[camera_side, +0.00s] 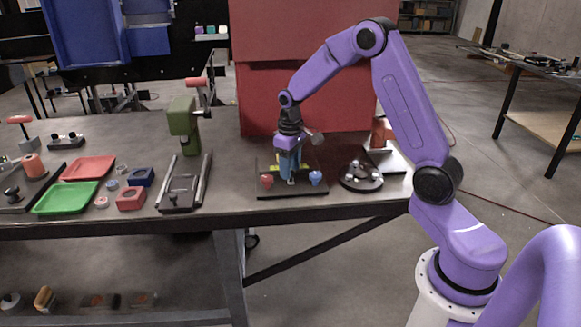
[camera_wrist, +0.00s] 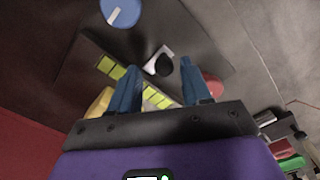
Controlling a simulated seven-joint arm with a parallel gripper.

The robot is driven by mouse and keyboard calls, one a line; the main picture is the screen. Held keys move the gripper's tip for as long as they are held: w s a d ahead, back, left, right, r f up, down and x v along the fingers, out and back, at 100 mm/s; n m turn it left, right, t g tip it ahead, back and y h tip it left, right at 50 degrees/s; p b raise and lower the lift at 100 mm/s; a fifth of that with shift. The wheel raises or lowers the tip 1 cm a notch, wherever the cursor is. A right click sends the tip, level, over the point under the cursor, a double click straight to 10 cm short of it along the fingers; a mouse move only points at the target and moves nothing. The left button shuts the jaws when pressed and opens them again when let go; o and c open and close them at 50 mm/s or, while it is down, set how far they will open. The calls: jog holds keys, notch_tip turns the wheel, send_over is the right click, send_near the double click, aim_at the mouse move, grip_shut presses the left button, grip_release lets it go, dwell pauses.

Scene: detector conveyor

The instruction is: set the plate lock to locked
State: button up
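My gripper (camera_wrist: 159,68) points down at a dark control plate (camera_wrist: 205,40), its two blue fingers apart. Between the fingertips in the wrist view is a black round knob (camera_wrist: 164,65) beside a small pale plate; I cannot tell whether the fingers touch it. Which part is the plate lock is not clear. A blue knob with a white line (camera_wrist: 120,12) and a red knob (camera_wrist: 211,85) sit on the same plate. In the side view my gripper (camera_side: 289,172) is low over the dark plate (camera_side: 292,192) and hides its middle.
Yellow-green strips (camera_wrist: 110,67) lie beside the fingers, and a yellow part (camera_wrist: 101,103) is partly hidden by the left finger. A round black fixture (camera_side: 360,178) stands close on the right. A green press (camera_side: 184,125) and trays (camera_side: 66,199) are on the left.

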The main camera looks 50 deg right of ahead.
jog(key=shift+a, duration=0.1)
notch_tip(320, 180, up, 17)
jog(key=shift+r, duration=0.2)
dwell(0.5)
dwell(0.3)
jog(key=s+a+f+n, duration=0.3)
jog(key=s+a+n, duration=0.2)
jog(key=s+a, duration=0.8)
jog(key=s+a+f+n, duration=0.1)
jog(key=s+f+n, duration=0.2)
jog(key=s, duration=0.7)
jog(key=s+a+f+n, duration=0.2)
jog(key=s+f, duration=0.1)
jog(key=s, duration=0.6)
jog(key=shift+s+n, duration=0.35)
jog(key=shift+n, duration=0.05)
dwell(0.4)
